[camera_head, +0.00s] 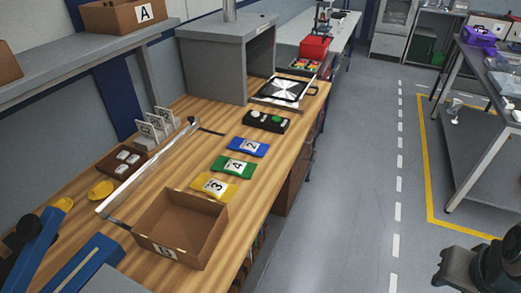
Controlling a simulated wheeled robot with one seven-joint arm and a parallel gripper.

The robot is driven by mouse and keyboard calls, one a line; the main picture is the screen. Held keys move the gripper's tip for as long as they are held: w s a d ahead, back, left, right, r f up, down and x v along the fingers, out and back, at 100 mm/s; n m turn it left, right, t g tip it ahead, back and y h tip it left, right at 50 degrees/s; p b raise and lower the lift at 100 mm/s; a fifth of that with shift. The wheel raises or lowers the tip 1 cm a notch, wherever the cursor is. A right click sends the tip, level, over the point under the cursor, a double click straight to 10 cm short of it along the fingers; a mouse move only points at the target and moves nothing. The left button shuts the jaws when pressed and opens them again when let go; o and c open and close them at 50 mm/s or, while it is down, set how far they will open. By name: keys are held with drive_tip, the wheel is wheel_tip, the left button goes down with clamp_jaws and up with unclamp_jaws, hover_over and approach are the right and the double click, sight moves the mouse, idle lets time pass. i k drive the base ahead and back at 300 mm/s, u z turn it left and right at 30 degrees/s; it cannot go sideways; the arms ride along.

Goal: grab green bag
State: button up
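A green bag (239,166) with a white label marked 4 lies flat on the wooden workbench (190,165), near its right edge. It lies between a blue bag (248,146) marked 2 behind it and a yellow bag (213,186) marked 3 in front. Nothing covers the green bag. A dark part of my arm shows at the lower right, well away from the bench. I cannot make out my gripper's fingers in this view.
An open cardboard box (182,251) marked B stands in front of the yellow bag. A long metal bar (150,168) lies left of the bags. A black tray (267,122) with buttons sits behind them. The floor (340,200) right of the bench is clear.

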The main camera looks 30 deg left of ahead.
sight(245, 169)
drive_tip(key=u, duration=0.65)
drive_tip(key=i, duration=1.05)
drive_tip(key=u, duration=0.9)
